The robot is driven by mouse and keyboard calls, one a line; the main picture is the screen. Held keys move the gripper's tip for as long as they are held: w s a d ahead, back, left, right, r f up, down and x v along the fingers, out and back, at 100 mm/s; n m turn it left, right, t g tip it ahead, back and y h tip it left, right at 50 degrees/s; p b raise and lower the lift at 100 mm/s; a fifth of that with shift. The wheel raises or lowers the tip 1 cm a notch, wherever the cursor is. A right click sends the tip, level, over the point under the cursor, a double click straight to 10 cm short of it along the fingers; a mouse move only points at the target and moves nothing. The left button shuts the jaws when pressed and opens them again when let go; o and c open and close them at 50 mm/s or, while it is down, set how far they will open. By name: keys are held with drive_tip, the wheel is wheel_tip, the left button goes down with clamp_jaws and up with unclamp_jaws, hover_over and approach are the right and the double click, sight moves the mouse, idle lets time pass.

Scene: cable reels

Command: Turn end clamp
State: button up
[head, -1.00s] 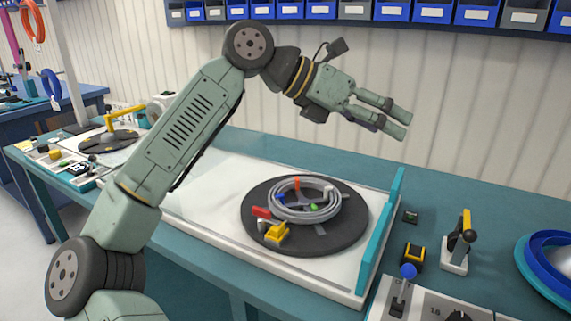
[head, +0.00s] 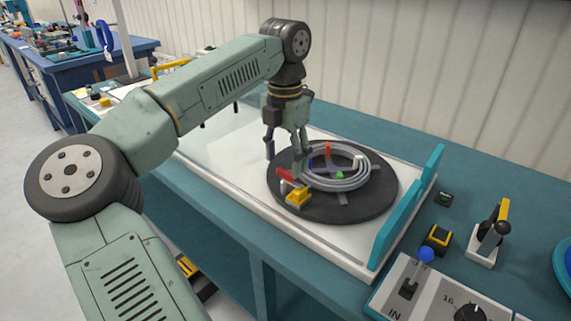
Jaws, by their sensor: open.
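A dark round turntable (head: 345,211) lies on the white board and carries a coil of grey cable (head: 369,178). At its front left edge sit a red lever-like piece (head: 285,173) and a yellow block (head: 299,197), close together; I cannot tell for certain which of them is the end clamp. Small orange-red (head: 327,148) and green (head: 340,174) pieces stand at the coil. My gripper (head: 286,153) points down above the red piece, open, with its fingers apart. It looks empty, and I cannot tell whether a fingertip touches the red piece.
A teal upright rail (head: 408,207) bounds the board on the right. Beyond it are a yellow-black button box (head: 438,238), a yellow-handled toggle clamp (head: 490,236) and a control box with a blue-knobbed lever (head: 425,255). The board left of the turntable is largely clear.

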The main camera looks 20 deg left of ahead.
sight(289, 184)
drive_tip(key=shift+f, duration=1.35)
drive_tip(key=shift+c, duration=0.3)
drive_tip(key=c, duration=1.1)
